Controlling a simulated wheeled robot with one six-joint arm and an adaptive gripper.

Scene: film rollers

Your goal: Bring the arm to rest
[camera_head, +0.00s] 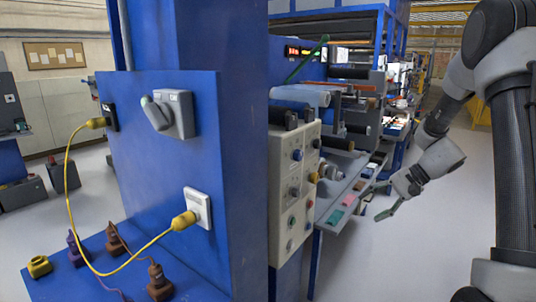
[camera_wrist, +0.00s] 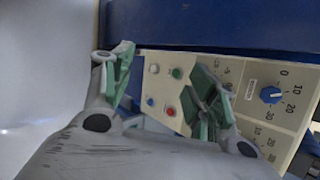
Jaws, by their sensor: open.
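My arm comes in from the right edge of the head view, bent at the elbow, with its forearm reaching down and to the left. My gripper (camera_head: 378,202) is at its end, beside the machine's front shelf. In the wrist view my gripper (camera_wrist: 165,90) shows two green-padded fingers spread wide apart, with nothing between them. Behind the fingers is the beige control panel (camera_wrist: 180,68) with red, green and blue buttons and a blue dial (camera_wrist: 271,95). Whether the fingers touch anything cannot be told.
A blue machine column (camera_head: 185,120) fills the left middle, with a grey rotary switch (camera_head: 168,114) and a yellow cable (camera_head: 72,200) plugged in at both ends. The beige button panel (camera_head: 294,190) and a shelf (camera_head: 345,195) stand left of my gripper. Grey floor lies open below it.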

